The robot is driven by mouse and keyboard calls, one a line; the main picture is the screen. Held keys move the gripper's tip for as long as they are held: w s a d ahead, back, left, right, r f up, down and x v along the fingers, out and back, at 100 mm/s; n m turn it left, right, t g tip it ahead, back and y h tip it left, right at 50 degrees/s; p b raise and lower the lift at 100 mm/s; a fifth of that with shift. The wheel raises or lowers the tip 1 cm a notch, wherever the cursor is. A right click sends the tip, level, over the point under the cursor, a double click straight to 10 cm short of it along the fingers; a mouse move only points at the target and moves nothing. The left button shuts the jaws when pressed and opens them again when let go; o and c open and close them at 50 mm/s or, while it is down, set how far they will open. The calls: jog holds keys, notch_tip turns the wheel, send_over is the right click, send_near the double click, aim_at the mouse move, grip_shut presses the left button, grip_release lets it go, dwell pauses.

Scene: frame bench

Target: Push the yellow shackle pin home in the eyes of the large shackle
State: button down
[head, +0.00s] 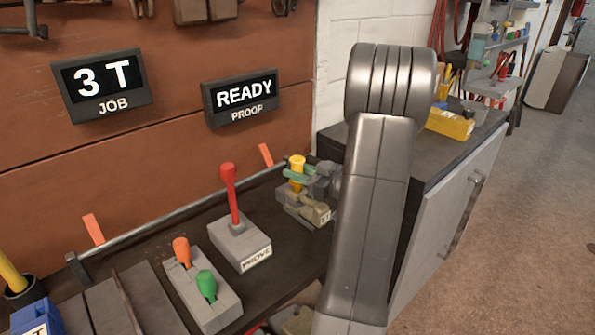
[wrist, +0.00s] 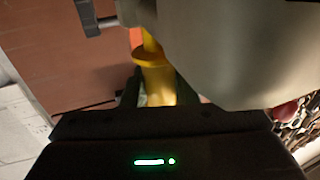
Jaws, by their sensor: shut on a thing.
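The yellow shackle pin (head: 297,161) stands upright at the back right of the bench in the head view. My gripper (head: 299,177) is shut on it, coming in from the right. In the wrist view the yellow pin also shows (wrist: 155,78) between the two dark fingers of my gripper (wrist: 154,88). Below the fingers in the head view is a grey-olive fixture (head: 304,208) with a small label. The large shackle is not clearly made out there, and how deep the pin sits in its eyes cannot be told.
A red lever (head: 229,190) stands on a block marked PROVE, left of the fixture. A box with an orange knob (head: 182,250) and a green knob (head: 206,285) is nearer. Signs read 3 T (head: 102,77) and READY (head: 243,95). My arm hides the bench's right end.

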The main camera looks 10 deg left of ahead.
jog(key=shift+f+b, duration=0.6)
jog(key=shift+f, duration=0.3)
jog(key=c, duration=1.1)
grip_release()
jog(key=shift+o, duration=0.2)
jog(key=shift+d, duration=0.1)
jog(key=v, duration=1.3)
jog(key=shift+s+d+p, duration=0.15)
jog(key=shift+d+p, duration=0.15)
jog(key=shift+p, duration=0.1)
jog(key=shift+a, duration=0.1)
